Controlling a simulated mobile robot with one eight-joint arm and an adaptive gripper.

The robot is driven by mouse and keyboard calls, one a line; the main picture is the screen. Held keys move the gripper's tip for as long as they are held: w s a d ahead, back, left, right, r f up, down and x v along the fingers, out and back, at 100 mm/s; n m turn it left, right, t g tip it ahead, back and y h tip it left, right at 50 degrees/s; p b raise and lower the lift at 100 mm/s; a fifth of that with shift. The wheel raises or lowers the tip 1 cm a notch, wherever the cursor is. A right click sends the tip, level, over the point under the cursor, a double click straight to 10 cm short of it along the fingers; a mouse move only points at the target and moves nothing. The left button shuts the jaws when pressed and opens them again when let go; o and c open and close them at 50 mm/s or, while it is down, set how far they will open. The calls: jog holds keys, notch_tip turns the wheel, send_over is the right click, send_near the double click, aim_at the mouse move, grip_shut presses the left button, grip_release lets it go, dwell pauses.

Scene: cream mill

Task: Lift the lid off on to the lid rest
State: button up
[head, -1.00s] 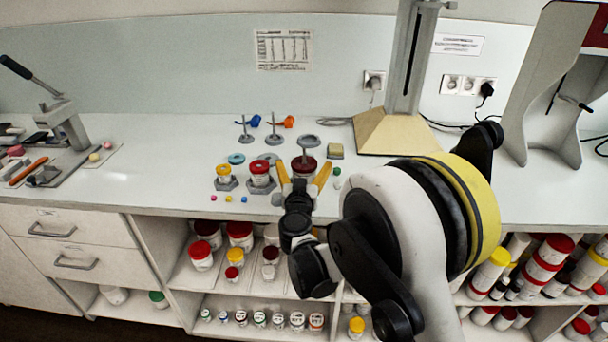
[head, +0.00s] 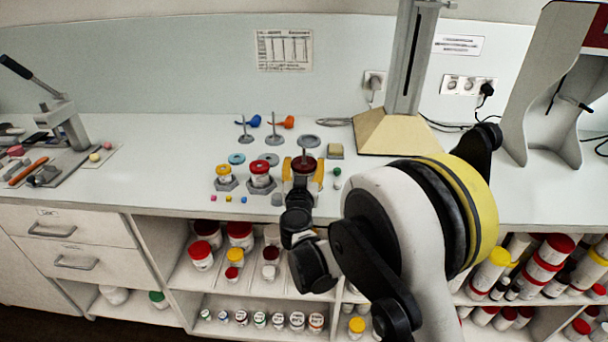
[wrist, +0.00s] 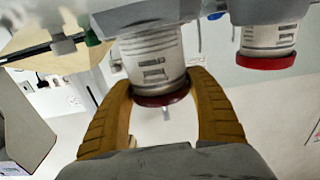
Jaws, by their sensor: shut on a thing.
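The jar with the dark red lid (head: 305,164) stands among the small items in the middle of the bench. My gripper (head: 304,172) is around it, with one yellow finger on each side. In the wrist view, which is turned over, my gripper (wrist: 162,88) is shut on the dark red lid (wrist: 164,98). The white labelled jar body (wrist: 155,58) is still against the lid, with no gap visible. A grey disc (head: 310,140) lies just behind the jar, and another grey disc (head: 268,158) lies to its left. I cannot tell which is the lid rest.
Two jars, one yellow-lidded (head: 223,170) and one red-lidded (head: 260,168), stand in grey holders to the left. A teal disc (head: 236,158) and two thin rod stands (head: 274,138) are behind them. A column on a beige base (head: 385,135) stands back right.

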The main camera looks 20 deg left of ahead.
jog(key=shift+r, duration=0.2)
jog(key=shift+r, duration=0.3)
jog(key=shift+r+p, duration=0.55)
jog(key=shift+r, duration=0.05)
jog(key=shift+r+p, duration=1.55)
jog(key=shift+r, duration=1.1)
jog(key=shift+s, duration=0.1)
